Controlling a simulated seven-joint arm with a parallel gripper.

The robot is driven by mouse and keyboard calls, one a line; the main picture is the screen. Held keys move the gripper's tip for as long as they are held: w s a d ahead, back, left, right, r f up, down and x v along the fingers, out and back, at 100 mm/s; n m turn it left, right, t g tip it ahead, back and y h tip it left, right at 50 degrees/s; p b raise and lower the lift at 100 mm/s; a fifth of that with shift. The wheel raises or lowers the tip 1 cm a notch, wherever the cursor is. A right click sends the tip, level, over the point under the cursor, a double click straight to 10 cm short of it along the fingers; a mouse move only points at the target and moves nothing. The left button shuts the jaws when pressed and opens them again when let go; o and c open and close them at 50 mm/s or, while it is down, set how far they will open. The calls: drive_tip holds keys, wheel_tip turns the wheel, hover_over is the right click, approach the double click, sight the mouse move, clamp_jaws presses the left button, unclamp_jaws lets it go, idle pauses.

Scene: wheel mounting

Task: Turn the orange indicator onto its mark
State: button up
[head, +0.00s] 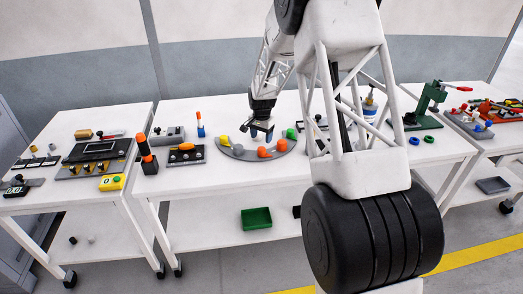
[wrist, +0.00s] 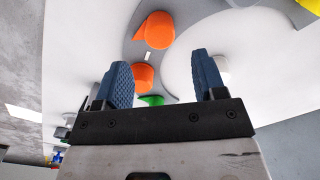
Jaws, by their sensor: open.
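A grey arc-shaped plate (head: 240,153) on the middle table carries coloured indicators. Two orange pieces, one (head: 264,153) at the front and one (head: 281,146) to its right, sit side by side. In the wrist view an orange piece with a pointed side (wrist: 156,34) is at the top, and the other (wrist: 143,76) lies lower, partly behind my left finger. A short white mark (wrist: 148,56) shows between them. My gripper (wrist: 162,68) is open and empty; in the head view it (head: 262,136) hangs over the plate, behind the orange pieces.
A yellow indicator (head: 224,140) and a green one (head: 291,134) stand on the same plate. Left of it are a black panel with an orange knob (head: 186,147) and an orange-topped lever (head: 144,146). My arm hides part of the table to the right.

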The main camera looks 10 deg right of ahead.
sight(262, 148)
drive_tip(key=shift+f, duration=3.65)
drive_tip(key=shift+c, duration=0.5)
drive_tip(key=c, duration=0.8)
drive_tip(key=shift+n, duration=0.5)
drive_tip(key=n, duration=0.3)
drive_tip(key=shift+n, duration=2)
